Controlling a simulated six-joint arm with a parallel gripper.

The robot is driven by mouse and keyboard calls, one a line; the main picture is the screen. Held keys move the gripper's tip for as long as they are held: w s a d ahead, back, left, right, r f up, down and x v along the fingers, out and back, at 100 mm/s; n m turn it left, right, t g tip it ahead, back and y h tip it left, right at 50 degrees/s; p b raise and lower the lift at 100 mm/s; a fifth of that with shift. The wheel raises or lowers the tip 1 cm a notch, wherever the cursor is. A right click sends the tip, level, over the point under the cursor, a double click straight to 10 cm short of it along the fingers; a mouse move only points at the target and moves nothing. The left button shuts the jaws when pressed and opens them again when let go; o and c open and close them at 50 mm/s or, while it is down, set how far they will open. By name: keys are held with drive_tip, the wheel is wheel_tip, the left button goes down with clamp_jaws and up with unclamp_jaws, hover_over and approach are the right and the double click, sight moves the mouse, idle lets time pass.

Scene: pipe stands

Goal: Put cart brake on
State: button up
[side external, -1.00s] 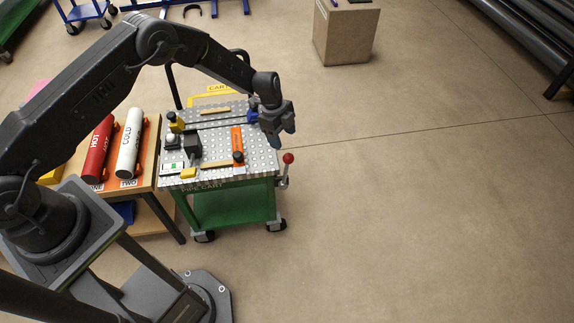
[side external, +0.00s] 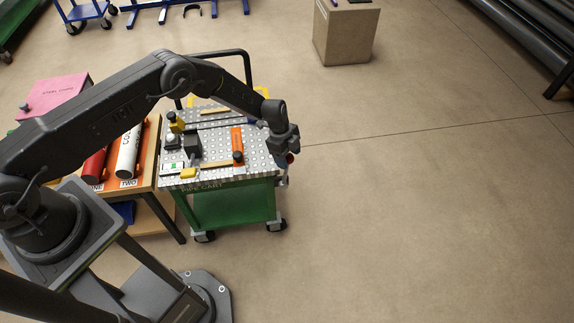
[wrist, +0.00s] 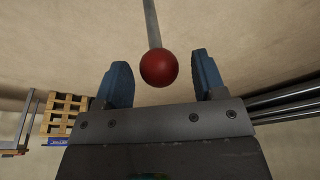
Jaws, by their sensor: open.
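The green cart (side external: 235,203) stands on the floor with a perforated metal top. Its brake lever ends in a red ball knob (wrist: 159,68) on a thin grey rod (wrist: 152,24). In the wrist view the knob sits between my gripper's (wrist: 160,78) two blue fingertips, with a gap on both sides. In the side view my gripper (side external: 287,158) is at the cart's right edge, and the knob (side external: 290,158) is mostly hidden by it. The gripper is open and empty.
The cart top holds an orange bar (side external: 237,142), a dark block (side external: 192,145) and a yellow piece (side external: 188,173). A wooden table with a red pipe (side external: 95,164) and a white pipe (side external: 129,152) stands left. Floor right of the cart is clear.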

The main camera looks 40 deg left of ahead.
drive_tip(key=shift+c, duration=0.4)
drive_tip(key=c, duration=0.5)
drive_tip(key=shift+w+d+f, duration=0.35)
drive_tip(key=shift+w+d, duration=0.35)
drive_tip(key=shift+w, duration=0.05)
drive_tip(key=shift+w+d+f, duration=0.3)
drive_tip(key=shift+w+d, duration=0.4)
drive_tip(key=shift+o, duration=0.8)
drive_tip(key=shift+w+d, duration=0.15)
drive_tip(key=o, duration=0.4)
drive_tip(key=shift+r, duration=0.1)
drive_tip(key=shift+d+v, duration=0.25)
drive_tip(key=shift+v, duration=0.85)
drive_tip(key=shift+d+v, duration=0.3)
drive_tip(key=shift+v, duration=0.8)
drive_tip(key=shift+d+v, duration=0.25)
drive_tip(key=shift+v, duration=0.85)
drive_tip(key=shift+r, duration=0.2)
